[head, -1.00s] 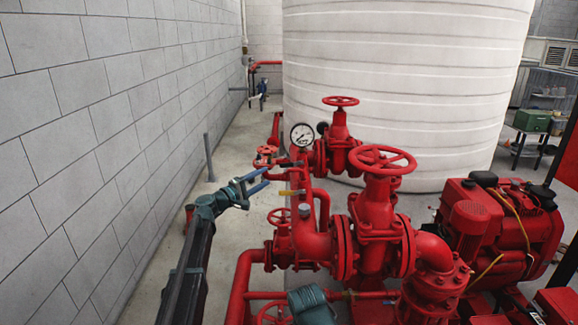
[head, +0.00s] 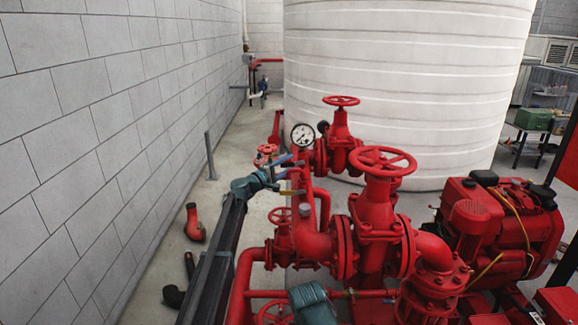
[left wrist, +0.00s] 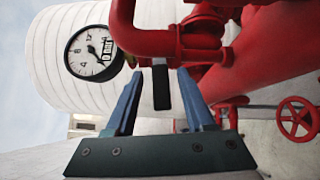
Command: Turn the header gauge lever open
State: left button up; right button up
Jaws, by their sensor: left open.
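The round white header gauge (head: 302,135) stands on the red pipework; it also shows in the left wrist view (left wrist: 92,53). A small dark lever (left wrist: 161,87) hangs below a red horizontal pipe beside the gauge. My left gripper (head: 285,168) is at the pipe just below the gauge. In the left wrist view my left gripper (left wrist: 160,95) is open, with the lever between its two blue fingers and a gap on each side. In the head view a yellowish strip (head: 291,192) shows just under the fingers. My right gripper's fingers are not seen.
Red handwheels (head: 382,161) and thick red pipes crowd the area right of my left gripper. A small red handwheel (head: 265,154) is close behind the fingers. A block wall (head: 90,130) stands left, a white tank (head: 400,90) behind.

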pick_arm(q)
grip_shut()
dwell(1.4)
